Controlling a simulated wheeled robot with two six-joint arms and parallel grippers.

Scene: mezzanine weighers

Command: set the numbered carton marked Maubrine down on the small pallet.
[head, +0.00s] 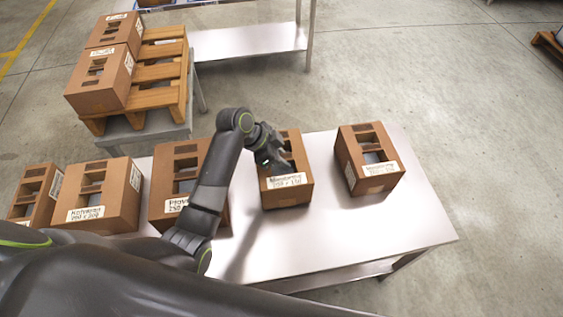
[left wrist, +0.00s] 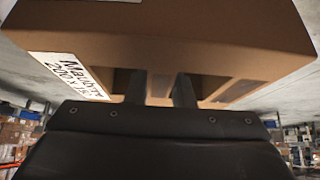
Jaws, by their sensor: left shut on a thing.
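The carton marked Maubrine (head: 289,196) is a brown box with cut-out openings and a white label, at the middle right of the steel table. My left gripper (head: 272,160) is at its top, shut on it. Whether its base touches the table is hard to tell. In the left wrist view the carton (left wrist: 190,58) fills the upper part, its label partly readable, with the fingers (left wrist: 160,88) in its opening. The small wooden pallet (head: 160,73) stands on a grey stand at upper left. My right gripper is not in view.
Two cartons (head: 97,83) occupy the pallet's left side; its right slats are bare. Another carton (head: 368,160) stands right on the table (head: 400,226). Several cartons (head: 103,200) stand along the table's left. Another steel table (head: 245,41) is behind.

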